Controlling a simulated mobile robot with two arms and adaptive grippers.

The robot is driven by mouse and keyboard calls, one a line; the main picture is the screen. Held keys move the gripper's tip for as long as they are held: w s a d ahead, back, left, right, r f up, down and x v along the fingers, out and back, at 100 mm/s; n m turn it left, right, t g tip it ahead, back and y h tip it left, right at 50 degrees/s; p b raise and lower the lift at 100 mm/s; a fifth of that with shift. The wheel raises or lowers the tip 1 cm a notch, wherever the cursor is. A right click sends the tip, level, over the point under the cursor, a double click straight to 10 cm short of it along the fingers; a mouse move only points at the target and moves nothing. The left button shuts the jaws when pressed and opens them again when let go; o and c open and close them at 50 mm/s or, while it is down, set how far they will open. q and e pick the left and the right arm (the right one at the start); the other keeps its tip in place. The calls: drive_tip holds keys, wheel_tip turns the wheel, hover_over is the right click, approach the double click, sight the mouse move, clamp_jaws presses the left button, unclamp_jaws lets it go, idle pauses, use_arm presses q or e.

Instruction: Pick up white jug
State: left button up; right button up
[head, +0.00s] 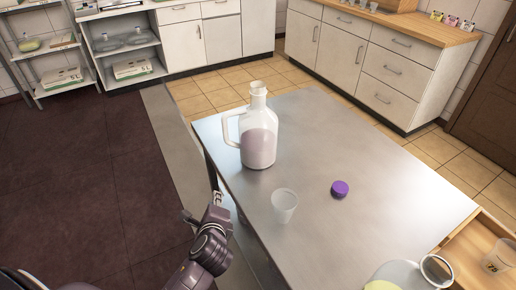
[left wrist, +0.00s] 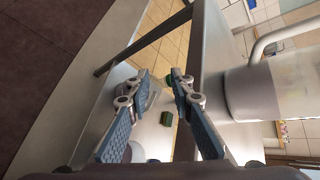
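The white jug (head: 259,140) stands upright on the metal table, a pale lilac fill showing through its lower part. Its handle (head: 231,129) points left, toward the table's edge. In the left wrist view the jug (left wrist: 252,94) is at the right, outside the fingers, with its handle (left wrist: 284,38) above it. My left gripper (head: 203,207) is beside the table's left edge, in front of and to the left of the jug, apart from it. In the left wrist view its fingers (left wrist: 161,80) are spread with nothing held between them. My right gripper is not in view.
A clear cup (head: 284,206) and a purple cap (head: 340,189) are on the table (head: 370,165) near the jug. A clear vessel with yellow in it (head: 400,277) is at the bottom right. A wooden tray (head: 468,262) holds another cup (head: 499,257). The table's far right is clear.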

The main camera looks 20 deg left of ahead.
use_arm(q)
drive_tip(key=w+r+m+t+y, duration=0.1)
drive_tip(key=w+r+m+t, duration=0.2)
drive_tip(key=w+r+m, duration=0.4)
drive_tip(key=m+t, duration=0.3)
drive_tip(key=m, duration=0.3)
approach(225, 131)
drive_tip(key=x, duration=0.4)
drive_tip(key=shift+y, duration=0.4)
drive_tip(key=p+x, duration=0.1)
drive_tip(key=x, duration=0.6)
drive_tip(key=shift+w+d+f, duration=0.1)
drive_tip(key=shift+f, duration=0.05)
drive_tip(key=shift+c, duration=0.3)
clamp_jaws()
drive_tip(key=shift+r, duration=0.2)
